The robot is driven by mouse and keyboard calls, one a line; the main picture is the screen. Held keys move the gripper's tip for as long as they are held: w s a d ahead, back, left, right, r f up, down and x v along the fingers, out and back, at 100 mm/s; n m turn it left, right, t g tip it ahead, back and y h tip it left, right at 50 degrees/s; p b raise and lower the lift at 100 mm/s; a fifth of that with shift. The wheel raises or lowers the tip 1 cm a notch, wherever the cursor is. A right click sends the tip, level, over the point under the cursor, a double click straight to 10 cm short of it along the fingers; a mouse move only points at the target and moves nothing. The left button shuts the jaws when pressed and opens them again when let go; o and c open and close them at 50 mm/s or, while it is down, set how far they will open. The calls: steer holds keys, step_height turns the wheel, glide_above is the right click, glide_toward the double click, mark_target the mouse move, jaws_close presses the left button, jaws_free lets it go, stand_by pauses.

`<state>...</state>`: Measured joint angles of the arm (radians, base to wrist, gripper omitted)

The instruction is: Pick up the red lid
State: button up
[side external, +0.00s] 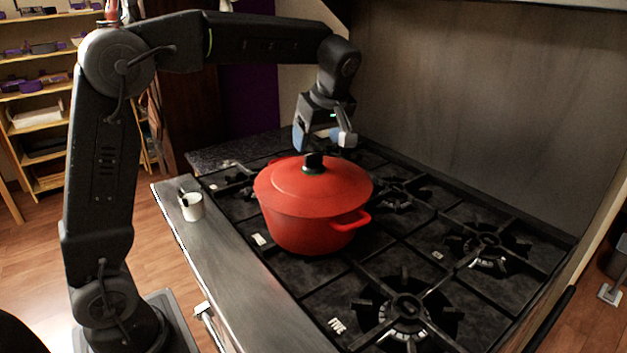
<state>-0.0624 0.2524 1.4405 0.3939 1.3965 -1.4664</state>
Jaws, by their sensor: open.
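The red lid (297,182) lies on top of the red pot (308,233), which stands on the black stove. The exact gap between the fingertips and the knob cannot be told from this one view.
The black stove has several burners with raised grates (407,307) around the pot. A small white cup (191,206) stands on the steel front ledge (225,262) at the left. A metal wall (470,110) rises behind the stove. The pot's side handle (351,221) sticks out toward the right.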

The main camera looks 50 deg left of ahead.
mark_target(314, 154)
steer(key=shift+x, duration=2.75)
steer(key=shift+d, duration=0.1)
